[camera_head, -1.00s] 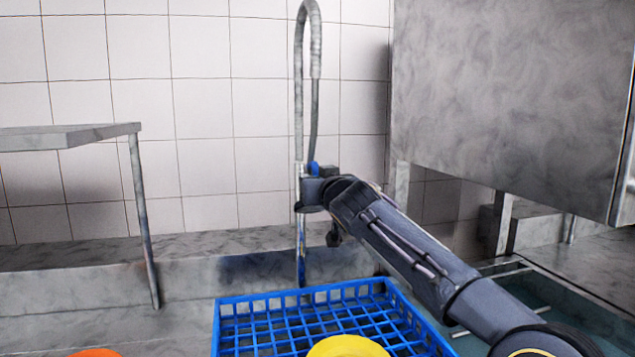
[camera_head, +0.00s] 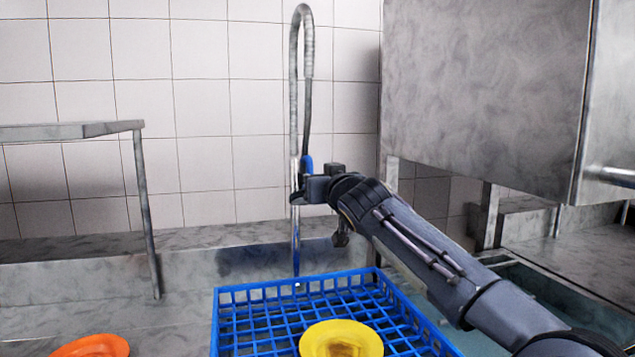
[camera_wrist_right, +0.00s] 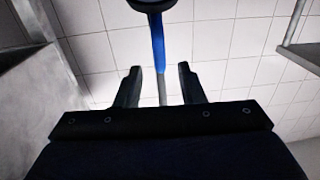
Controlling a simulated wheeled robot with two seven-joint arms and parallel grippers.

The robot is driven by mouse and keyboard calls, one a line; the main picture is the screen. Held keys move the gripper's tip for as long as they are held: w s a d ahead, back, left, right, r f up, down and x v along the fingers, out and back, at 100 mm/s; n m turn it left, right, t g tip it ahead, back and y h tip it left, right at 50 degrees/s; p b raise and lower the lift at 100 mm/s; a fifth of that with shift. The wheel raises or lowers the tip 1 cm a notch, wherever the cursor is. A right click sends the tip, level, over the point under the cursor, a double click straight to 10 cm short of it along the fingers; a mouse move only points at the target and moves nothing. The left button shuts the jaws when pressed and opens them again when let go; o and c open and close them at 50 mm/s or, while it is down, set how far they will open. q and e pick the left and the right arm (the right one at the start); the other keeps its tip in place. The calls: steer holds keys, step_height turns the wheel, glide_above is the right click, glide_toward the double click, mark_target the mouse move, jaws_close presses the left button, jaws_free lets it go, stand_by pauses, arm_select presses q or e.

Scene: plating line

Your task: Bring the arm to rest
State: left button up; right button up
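My right arm (camera_head: 440,260) comes in from the right in the head view and reaches toward the hanging spray hose (camera_head: 301,60). Its gripper (camera_head: 308,188) is beside the hose's blue part (camera_head: 306,165), high above the counter. In the right wrist view the two fingers (camera_wrist_right: 160,85) are apart. The blue part (camera_wrist_right: 158,45) and a grey piece below it show in the gap, with space on both sides. Whether they lie between the fingertips or beyond them I cannot tell. My left gripper is not in view.
Below the arm is a blue rack (camera_head: 228,322) with a yellow plate (camera_head: 341,340), which has a brown stain. An orange plate (camera_head: 90,347) lies at lower left. A metal shelf (camera_head: 70,131) stands left, a large steel box (camera_head: 480,90) right, above a basin (camera_head: 560,300).

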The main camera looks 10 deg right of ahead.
steer(key=shift+s+d, duration=0.1)
